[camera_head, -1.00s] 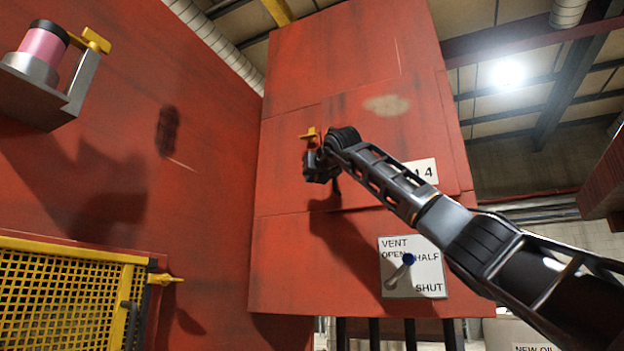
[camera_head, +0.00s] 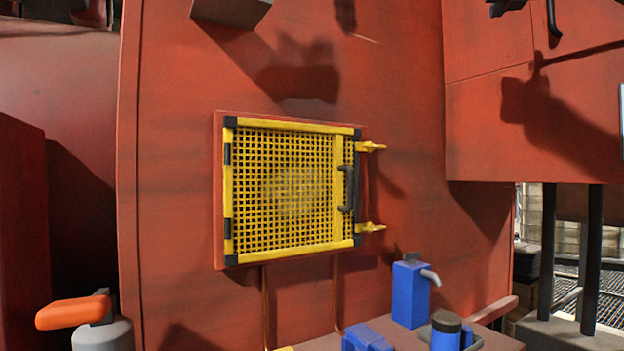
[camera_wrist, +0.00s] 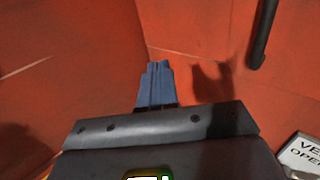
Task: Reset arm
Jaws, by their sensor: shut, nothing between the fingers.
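In the wrist view my gripper (camera_wrist: 157,68) shows its blue-grey fingers together, with nothing between them. They stand in front of a red painted wall (camera_wrist: 95,65), and no object touches them. A corner of the white vent plate (camera_wrist: 303,155) with dark letters shows at the lower right of the wrist view. In the head view my arm is mostly out of frame; dark parts at the top right edge may belong to it, but I cannot tell.
The head view shows a yellow mesh door (camera_head: 285,188) with a dark handle (camera_head: 347,188) and two yellow latches. Below stand a blue container (camera_head: 410,293) with a grey spout and other blue items. An orange handle (camera_head: 73,312) is at lower left. A dark rod (camera_wrist: 263,35) shows in the wrist view.

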